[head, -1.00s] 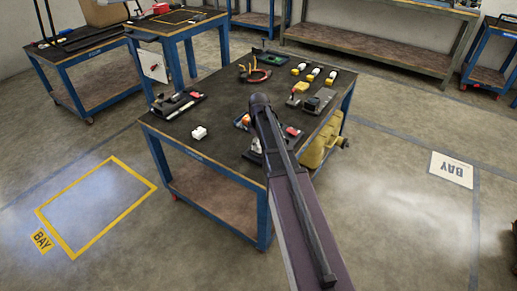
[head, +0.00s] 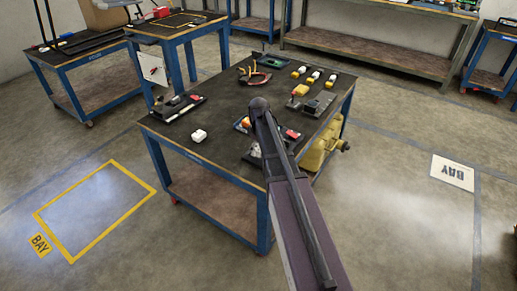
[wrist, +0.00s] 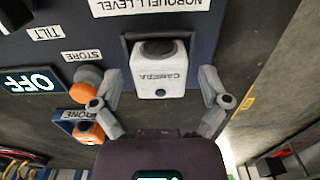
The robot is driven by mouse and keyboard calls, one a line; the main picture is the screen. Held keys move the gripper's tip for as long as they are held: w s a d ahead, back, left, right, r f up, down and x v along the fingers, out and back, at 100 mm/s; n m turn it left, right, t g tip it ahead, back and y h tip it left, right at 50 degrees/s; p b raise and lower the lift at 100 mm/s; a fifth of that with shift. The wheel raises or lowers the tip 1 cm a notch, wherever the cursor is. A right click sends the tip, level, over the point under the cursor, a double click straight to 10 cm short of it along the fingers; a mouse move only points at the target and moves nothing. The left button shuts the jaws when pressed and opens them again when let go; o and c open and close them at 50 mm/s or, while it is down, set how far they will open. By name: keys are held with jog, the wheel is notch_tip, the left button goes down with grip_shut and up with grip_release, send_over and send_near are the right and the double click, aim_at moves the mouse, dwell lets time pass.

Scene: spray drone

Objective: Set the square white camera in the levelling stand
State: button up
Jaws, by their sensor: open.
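In the wrist view a square white camera (wrist: 160,85) marked CAMERA, with a dark round top, sits in a dark recess of the levelling stand (wrist: 205,42), whose plate reads NORQUELL LEVEL. It looks straight; how deep it is seated I cannot tell. My gripper (wrist: 158,77) is open, one finger on each side of the camera, with gaps visible. In the head view my arm hides the gripper and most of the stand.
An orange knob (wrist: 88,76) and a lit OFF display (wrist: 31,82) are left of the camera. An orange piece (wrist: 90,131) sits by a DRONE label.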

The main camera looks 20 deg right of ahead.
jog(key=shift+r, duration=0.1)
notch_tip(320, 180, up, 12)
jog(key=p, duration=1.2)
dwell(0.3)
jog(key=shift+s+a, duration=0.1)
dwell(0.6)
jog(key=s+a+m, duration=0.3)
jog(key=s+a, duration=0.3)
jog(key=s, duration=0.4)
jog(key=s+a+m, duration=0.4)
jog(key=s+a, duration=0.2)
jog(key=s, duration=0.3)
jog(key=shift+s, duration=0.4)
